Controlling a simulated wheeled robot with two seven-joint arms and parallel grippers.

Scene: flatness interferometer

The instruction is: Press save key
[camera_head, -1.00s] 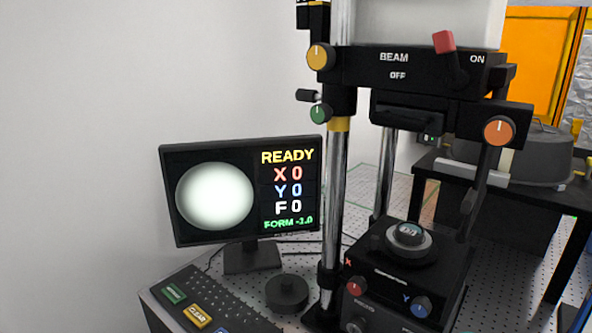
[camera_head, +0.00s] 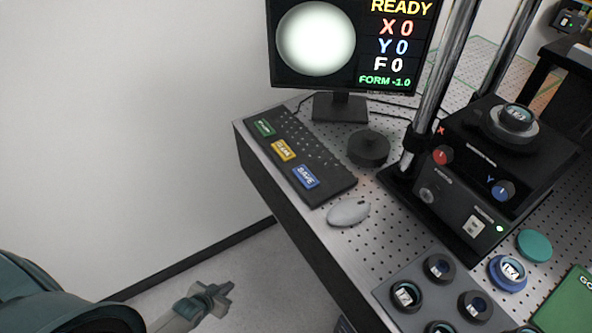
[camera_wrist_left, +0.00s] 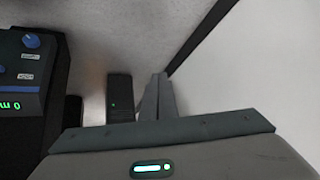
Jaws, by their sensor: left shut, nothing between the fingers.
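The blue SAVE key (camera_head: 305,176) is at the near end of the black keyboard (camera_head: 320,187) on the bench's left part in the head view. The yellow CLEAR key (camera_head: 283,151) and a green key (camera_head: 263,128) lie beyond it. My left gripper (camera_head: 222,291) is at the lower left of the head view, off the bench and over the floor, well apart from the keyboard. Its fingers are shut and empty. In the left wrist view the closed fingers (camera_wrist_left: 158,97) point towards the floor, and no keyboard shows there. My right gripper is not in view.
A monitor (camera_head: 345,45) reads READY, X 0, Y 0, F 0, FORM -1.0. A mouse (camera_head: 348,211) and a black round knob (camera_head: 368,148) are near the keyboard. The instrument (camera_head: 495,165) stands to the right. The bench's left edge lies between my left gripper and the keys.

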